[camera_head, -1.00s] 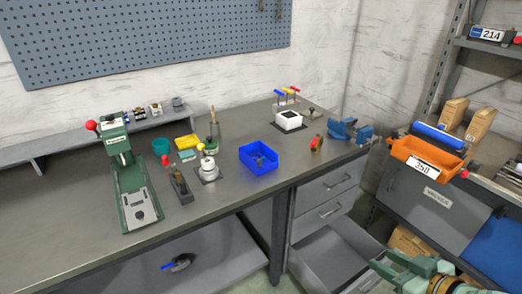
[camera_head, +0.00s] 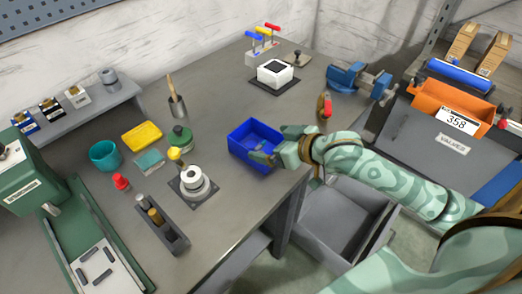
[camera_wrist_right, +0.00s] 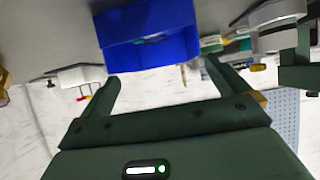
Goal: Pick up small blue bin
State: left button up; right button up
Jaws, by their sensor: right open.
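The small blue bin (camera_head: 254,140) sits on the grey workbench, near its front edge, in the head view. It is open at the top, and something small lies inside it. My right gripper (camera_head: 268,152) is at the bin's right side, its fingers overlapping the bin's near right part in the picture. In the right wrist view the bin (camera_wrist_right: 150,38) is straight ahead, beyond and between the open fingers of my right gripper (camera_wrist_right: 160,80). Whether a finger touches the bin I cannot tell. My left gripper is not in view.
On the bench (camera_head: 225,210), a white round device (camera_head: 194,182), a dark tray (camera_head: 160,222) and a green press (camera_head: 80,240) stand left of the bin. A white box (camera_head: 275,73) and blue vise (camera_head: 357,80) stand behind. An open drawer (camera_head: 345,220) juts out below.

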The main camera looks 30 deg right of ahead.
aim_at(259, 138)
jog(key=b+x, duration=0.2)
jog(key=x, duration=0.3)
jog(key=shift+w, duration=0.1)
jog(key=shift+w+a, duration=0.15)
jog(key=shift+w, duration=0.25)
jog(key=shift+s, duration=0.15)
jog(key=shift+c, duration=0.9)
jog(key=c, duration=0.6)
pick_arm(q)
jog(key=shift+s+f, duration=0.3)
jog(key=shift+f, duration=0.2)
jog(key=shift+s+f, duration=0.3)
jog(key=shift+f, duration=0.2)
pick_arm(e)
jog(key=shift+o, duration=0.2)
jog(key=shift+r, duration=0.1)
